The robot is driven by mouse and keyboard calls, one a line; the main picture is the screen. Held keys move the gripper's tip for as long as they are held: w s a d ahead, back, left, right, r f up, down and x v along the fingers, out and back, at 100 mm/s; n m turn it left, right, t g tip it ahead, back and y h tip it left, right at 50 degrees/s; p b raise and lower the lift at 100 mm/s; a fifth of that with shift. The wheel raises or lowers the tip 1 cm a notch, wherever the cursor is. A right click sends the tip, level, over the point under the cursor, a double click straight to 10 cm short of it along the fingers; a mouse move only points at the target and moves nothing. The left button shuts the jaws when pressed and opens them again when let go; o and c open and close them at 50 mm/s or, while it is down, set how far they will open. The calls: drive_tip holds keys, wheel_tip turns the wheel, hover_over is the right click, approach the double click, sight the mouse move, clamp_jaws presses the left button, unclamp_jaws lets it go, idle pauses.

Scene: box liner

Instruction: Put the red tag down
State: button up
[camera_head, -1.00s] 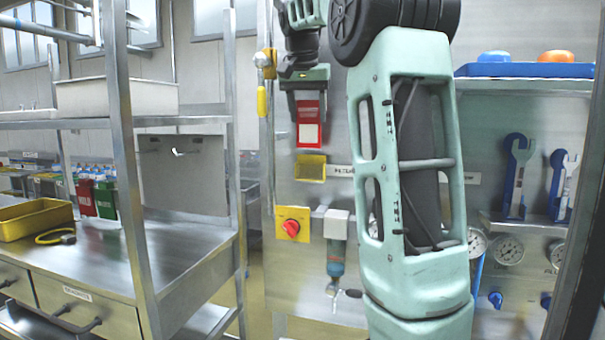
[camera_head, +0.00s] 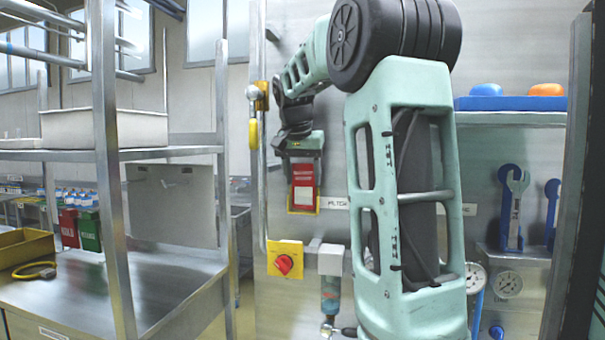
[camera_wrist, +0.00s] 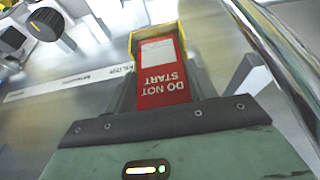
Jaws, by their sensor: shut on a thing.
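The red tag (camera_head: 303,187) hangs upright below my gripper (camera_head: 304,167), which is shut on its upper part. In the wrist view the tag (camera_wrist: 165,88) shows white "DO NOT START" lettering, upside down, and a pale panel at its far end. The yellow holder (camera_head: 304,211) on the steel wall panel shows as a rim around the tag's lower part. In the wrist view the holder (camera_wrist: 134,44) frames the tag's far end on its sides. I cannot tell how deep the tag sits in it or whether it touches the bottom.
A yellow plate with a red knob (camera_head: 284,263) is below the holder. A yellow-handled vertical pipe (camera_head: 253,132) runs close left of my gripper. A blue tray (camera_head: 515,103) is at upper right.

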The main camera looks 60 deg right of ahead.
drive_tip(key=shift+f, duration=0.2)
drive_tip(key=o, duration=1)
drive_tip(key=shift+o, duration=0.2)
drive_tip(key=shift+r, duration=0.2)
drive_tip(key=b+v, duration=0.1)
drive_tip(key=v, duration=1)
drive_tip(key=shift+a+r+b, duration=0.3)
drive_tip(key=shift+r+b, duration=0.05)
